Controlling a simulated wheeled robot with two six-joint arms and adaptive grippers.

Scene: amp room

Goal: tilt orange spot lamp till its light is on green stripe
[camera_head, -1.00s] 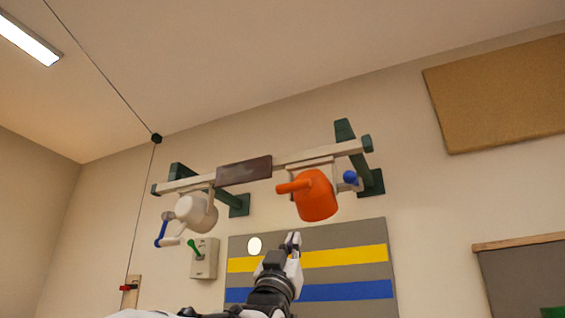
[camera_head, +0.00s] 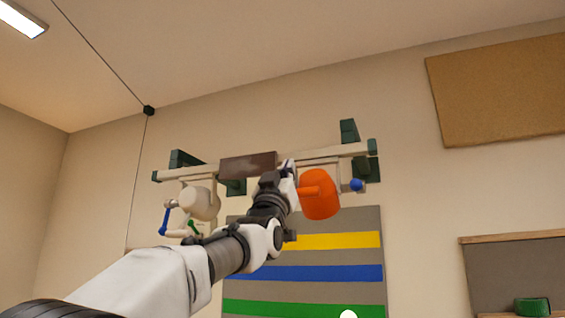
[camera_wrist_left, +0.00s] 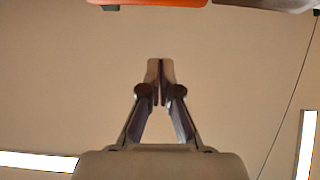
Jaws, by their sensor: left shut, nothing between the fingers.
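The orange spot lamp (camera_head: 322,195) hangs from the right part of a wall rail, its stubby handle pointing left. My left gripper (camera_head: 288,168) is shut and empty, pointing up just left of the lamp and partly covering the handle's end. I cannot tell whether they touch. In the left wrist view the shut fingers (camera_wrist_left: 160,66) stand against the ceiling, and an orange edge of the lamp (camera_wrist_left: 150,2) shows at the top. The green stripe (camera_head: 285,307) is the lowest on the wall board. A white light spot (camera_head: 348,314) overlaps its lower edge, cut by the frame. My right gripper is out of view.
A white lamp (camera_head: 201,203) with a blue crank hangs left on the same rail (camera_head: 357,147). The grey board (camera_head: 335,218) also has yellow (camera_head: 340,240) and blue stripes. A cork board (camera_head: 500,88) is at the upper right.

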